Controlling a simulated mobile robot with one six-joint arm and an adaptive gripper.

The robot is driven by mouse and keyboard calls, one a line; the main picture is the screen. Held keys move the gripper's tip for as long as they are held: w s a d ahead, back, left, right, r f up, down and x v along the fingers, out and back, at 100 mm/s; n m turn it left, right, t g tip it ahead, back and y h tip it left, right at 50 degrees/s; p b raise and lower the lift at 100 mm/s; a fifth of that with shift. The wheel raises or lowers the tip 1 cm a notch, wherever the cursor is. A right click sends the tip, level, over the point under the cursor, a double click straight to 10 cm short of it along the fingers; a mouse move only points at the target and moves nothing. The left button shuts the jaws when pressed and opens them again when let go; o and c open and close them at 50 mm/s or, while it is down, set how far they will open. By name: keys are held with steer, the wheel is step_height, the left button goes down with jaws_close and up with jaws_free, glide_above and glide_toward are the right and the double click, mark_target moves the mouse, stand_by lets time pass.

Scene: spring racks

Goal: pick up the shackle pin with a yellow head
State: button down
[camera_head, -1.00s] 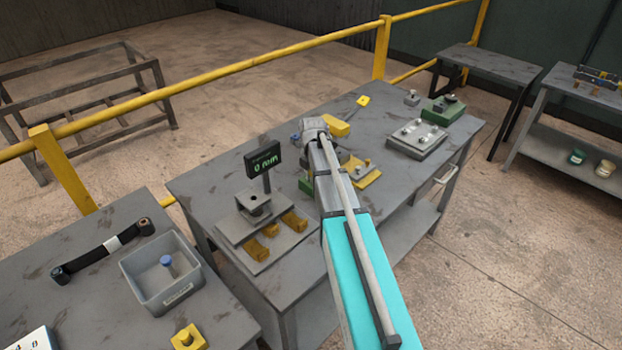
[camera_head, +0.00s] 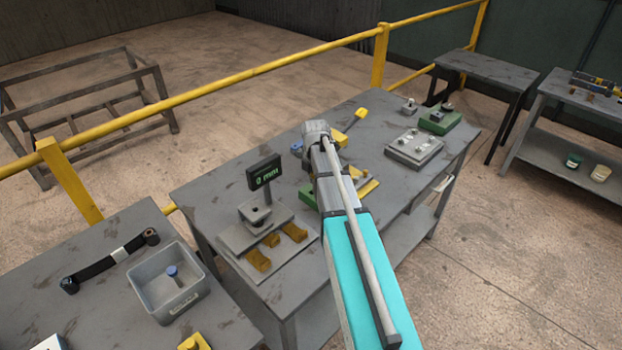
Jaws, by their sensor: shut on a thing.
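A small yellow head (camera_head: 361,112) shows just right of my wrist, over the far part of the middle bench. A narrow shank-like piece runs from it down and left toward my gripper (camera_head: 341,138); I take this to be the shackle pin with the yellow head, tilted. My gripper is shut on it. My wrist and forearm hide most of the jaws and the grip. I cannot tell whether the pin is clear of the bench.
The middle bench (camera_head: 222,190) carries a display stand (camera_head: 264,172), a grey plate with studs (camera_head: 414,146) and a green block (camera_head: 440,121). A blue-topped piece (camera_head: 296,147) lies left of my wrist. A grey bin (camera_head: 143,283) stands on the left bench. A yellow rail (camera_head: 250,65) runs behind.

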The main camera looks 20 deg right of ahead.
steer(key=s+d+r+p, duration=0.1)
steer(key=s+r+p, duration=0.6)
steer(key=s, duration=0.5)
steer(key=shift+d+r, duration=0.25)
steer(key=shift+r, duration=0.2)
steer(key=shift+s, duration=0.1)
steer(key=shift+f+b, duration=0.6)
steer(key=shift+d, duration=0.15)
